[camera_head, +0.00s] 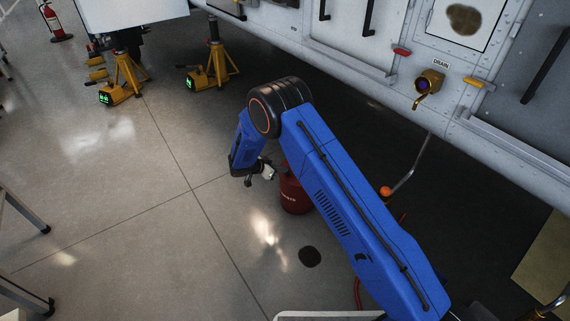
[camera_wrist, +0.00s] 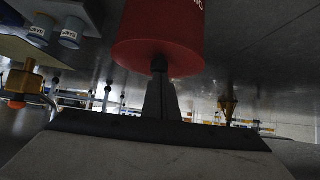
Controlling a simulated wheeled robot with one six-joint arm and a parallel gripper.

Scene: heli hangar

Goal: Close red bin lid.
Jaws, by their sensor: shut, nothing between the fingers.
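The red bin (camera_head: 294,196) stands on the floor in the middle of the head view, partly behind my blue arm. Its lid cannot be made out there, so I cannot tell how it sits. My gripper (camera_head: 266,174) is just left of the bin, near the height of its top. In the wrist view, which looks upside down, the red bin (camera_wrist: 160,38) fills the top middle with part of its white lettering. My gripper (camera_wrist: 159,68) shows shut and empty there, its tips overlapping the bin's edge. I cannot tell whether they touch it.
A white aircraft side with a drain fitting (camera_head: 430,84) runs along the upper right. Yellow jacks (camera_head: 122,82) stand at the upper left, a fire extinguisher (camera_head: 53,22) beyond. A dark spot (camera_head: 310,257) marks the floor. The floor left of the bin is clear.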

